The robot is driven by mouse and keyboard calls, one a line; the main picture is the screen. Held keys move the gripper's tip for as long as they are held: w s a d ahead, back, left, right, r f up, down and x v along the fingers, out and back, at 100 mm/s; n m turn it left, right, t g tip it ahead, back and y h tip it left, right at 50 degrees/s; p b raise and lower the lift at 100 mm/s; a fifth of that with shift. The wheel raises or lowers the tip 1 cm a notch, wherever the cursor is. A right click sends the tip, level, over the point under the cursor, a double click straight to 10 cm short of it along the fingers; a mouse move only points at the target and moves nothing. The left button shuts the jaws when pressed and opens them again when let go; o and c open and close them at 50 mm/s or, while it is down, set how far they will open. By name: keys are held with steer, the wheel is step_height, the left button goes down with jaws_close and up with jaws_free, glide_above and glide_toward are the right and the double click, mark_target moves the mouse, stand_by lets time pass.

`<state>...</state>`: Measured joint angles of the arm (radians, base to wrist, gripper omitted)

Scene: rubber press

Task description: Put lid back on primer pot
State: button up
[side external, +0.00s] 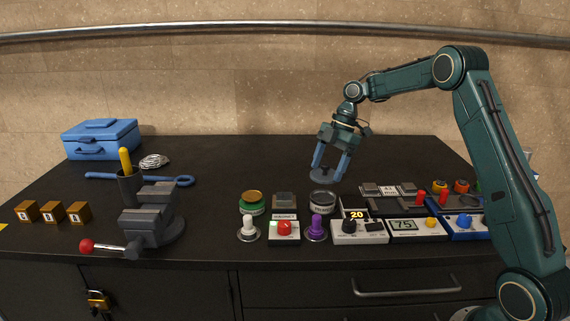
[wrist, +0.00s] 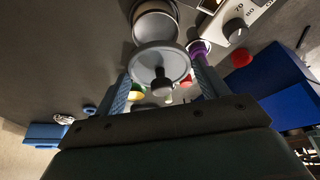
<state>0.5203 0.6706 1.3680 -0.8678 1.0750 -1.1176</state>
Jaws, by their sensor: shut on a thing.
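My gripper (side external: 330,166) is shut on the grey round lid (side external: 324,177), which has a knob on top. The lid is roughly level and hangs above the primer pot (side external: 322,204), with a visible gap between them. The pot is a short, dark and pale cylinder with a label, standing on the bench. In the wrist view the lid (wrist: 160,58) lies between my gripper's fingers (wrist: 162,84) and hides part of the pot (wrist: 155,24) beyond it. I cannot tell how well they are centred.
A green-and-gold tin (side external: 252,203) stands left of the pot, with a grey block (side external: 284,200) between. A purple knob (side external: 317,229) and control boxes (side external: 358,232) are in front and right. The vice (side external: 152,218) and blue toolbox (side external: 100,140) are left. The bench behind is clear.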

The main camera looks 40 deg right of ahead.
steer(key=shift+f, duration=2.8)
steer(key=shift+f, duration=0.2)
stand_by(0.4)
steer(key=o, duration=1)
steer(key=shift+o, duration=0.4)
steer(key=shift+r, duration=0.15)
steer(key=shift+r, duration=3.35)
